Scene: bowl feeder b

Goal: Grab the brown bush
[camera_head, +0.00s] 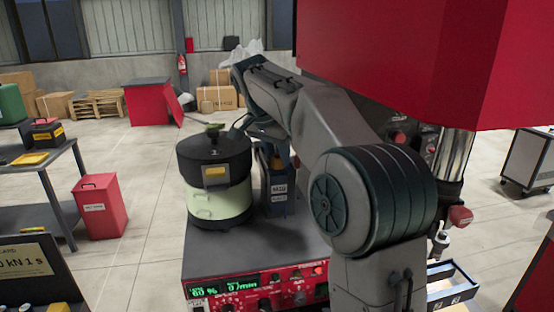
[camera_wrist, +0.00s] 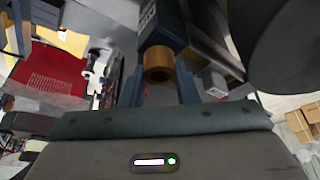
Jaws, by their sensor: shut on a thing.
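The brown bush (camera_wrist: 158,66) is a short orange-brown ring with a dark hole, seen end-on in the wrist view. My gripper (camera_wrist: 159,88) has its two dark blue fingers on either side of the bush and is shut on it. A dark blue labelled block (camera_wrist: 160,22) lies just beyond the bush; whether they touch I cannot tell. In the head view a small brown patch, likely the bush (camera_head: 276,163), shows at my gripper above a dark labelled box (camera_head: 279,190). My arm hides much of this area.
A round feeder with a black top (camera_head: 215,155) and pale green body stands left of my gripper on the grey machine top (camera_head: 235,250). A red control panel (camera_head: 260,285) runs along its front. A red cabinet (camera_head: 420,60) hangs above right. A red bin (camera_head: 100,208) stands left.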

